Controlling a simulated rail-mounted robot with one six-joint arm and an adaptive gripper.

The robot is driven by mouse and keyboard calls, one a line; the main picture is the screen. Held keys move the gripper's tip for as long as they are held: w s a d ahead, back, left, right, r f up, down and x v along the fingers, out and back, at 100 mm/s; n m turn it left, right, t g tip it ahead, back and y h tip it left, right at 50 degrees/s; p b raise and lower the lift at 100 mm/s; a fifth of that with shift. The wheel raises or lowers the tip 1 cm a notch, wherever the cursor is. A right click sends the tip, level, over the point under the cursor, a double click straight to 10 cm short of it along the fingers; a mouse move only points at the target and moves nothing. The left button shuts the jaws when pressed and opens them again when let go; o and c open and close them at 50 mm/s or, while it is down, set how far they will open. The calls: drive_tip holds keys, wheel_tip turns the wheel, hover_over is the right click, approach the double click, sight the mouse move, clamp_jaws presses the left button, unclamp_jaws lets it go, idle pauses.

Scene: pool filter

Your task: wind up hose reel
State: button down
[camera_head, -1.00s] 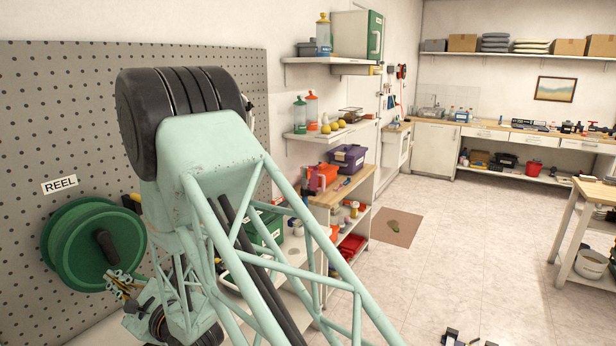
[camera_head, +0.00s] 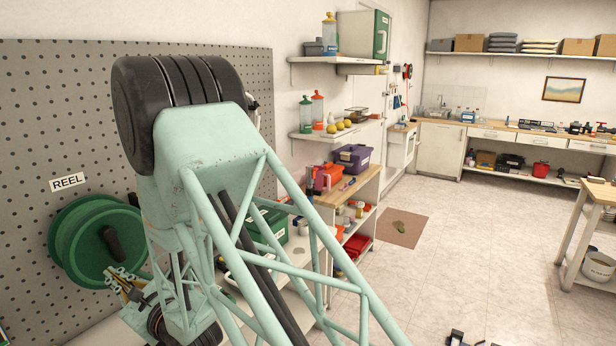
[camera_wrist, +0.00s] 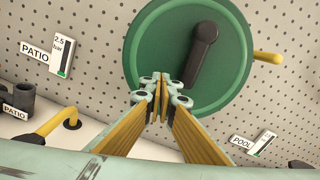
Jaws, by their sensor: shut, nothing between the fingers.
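A green hose reel (camera_head: 75,245) is mounted on the pegboard under a REEL label (camera_head: 68,181). Its dark crank handle (camera_head: 112,243) stands out from the disc. In the wrist view the reel (camera_wrist: 150,45) fills the top middle, and the black handle (camera_wrist: 203,55) slants over its right part. My gripper (camera_wrist: 162,88) is shut and empty, with its fingertips overlapping the reel's lower part in that view, left of and below the handle. I cannot tell whether they touch the disc. In the head view my gripper (camera_head: 120,274) shows at the reel's lower right.
The pegboard (camera_wrist: 285,95) is behind the reel. A yellow lever (camera_wrist: 268,57) sticks out at the reel's right. Another yellow pipe or lever (camera_wrist: 55,123) is at lower left, near a PATIO label (camera_wrist: 34,52). A POOL label (camera_wrist: 241,142) is at lower right. Open floor (camera_head: 480,250) lies right.

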drive_tip(key=shift+w+d+f+b, duration=0.15)
drive_tip(key=shift+w+f+b, duration=0.15)
drive_tip(key=shift+b, duration=0.2)
idle(0.3)
drive_tip(key=shift+d, duration=0.1)
idle(0.3)
drive_tip(key=shift+b+v, duration=1.5)
drive_tip(key=shift+v, duration=1.45)
drive_tip(key=v, duration=1.2)
